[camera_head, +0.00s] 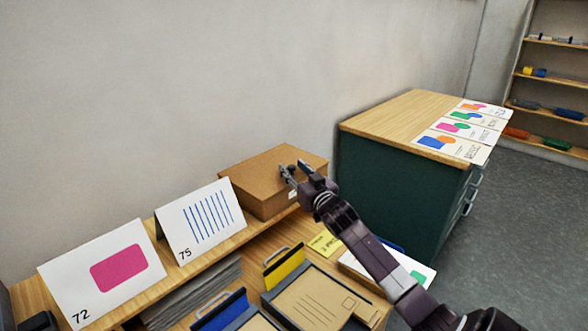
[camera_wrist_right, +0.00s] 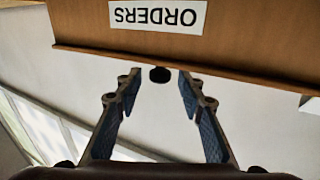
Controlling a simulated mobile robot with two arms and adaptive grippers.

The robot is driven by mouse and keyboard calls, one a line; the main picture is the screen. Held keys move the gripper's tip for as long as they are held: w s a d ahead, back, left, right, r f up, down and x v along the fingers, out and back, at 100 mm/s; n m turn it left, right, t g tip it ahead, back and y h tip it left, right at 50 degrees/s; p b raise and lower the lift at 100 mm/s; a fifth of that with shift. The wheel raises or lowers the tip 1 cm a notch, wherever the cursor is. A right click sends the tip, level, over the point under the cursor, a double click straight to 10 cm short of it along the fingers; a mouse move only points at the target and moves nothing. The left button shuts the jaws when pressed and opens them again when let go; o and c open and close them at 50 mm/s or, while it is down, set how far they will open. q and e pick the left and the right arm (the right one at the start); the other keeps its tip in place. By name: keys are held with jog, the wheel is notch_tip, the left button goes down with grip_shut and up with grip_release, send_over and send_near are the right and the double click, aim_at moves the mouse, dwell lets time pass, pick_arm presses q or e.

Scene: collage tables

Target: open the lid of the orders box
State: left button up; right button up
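The brown orders box (camera_head: 262,163) stands on the shelf against the wall, and its lid looks shut. In the right wrist view its front carries a white label reading ORDERS (camera_wrist_right: 157,17), seen upside down. A small dark round knob (camera_wrist_right: 160,75) shows by the lid's edge (camera_wrist_right: 215,72). My right gripper (camera_head: 289,169) is at the box's top in the head view. In the wrist view (camera_wrist_right: 158,82) its fingers are open, one on each side of the knob, with gaps showing. Whether the fingers are level with the knob in depth is unclear. My left gripper is out of view.
Cards marked 72 (camera_head: 62,291) and 75 (camera_head: 172,242) stand on the shelf left of the box. Below are trays with yellow (camera_head: 284,268) and blue (camera_head: 219,314) parts. A green cabinet (camera_head: 390,180) with cards on top stands close on the right.

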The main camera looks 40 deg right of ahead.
jog(key=shift+c, duration=0.2)
grip_shut()
dwell(0.3)
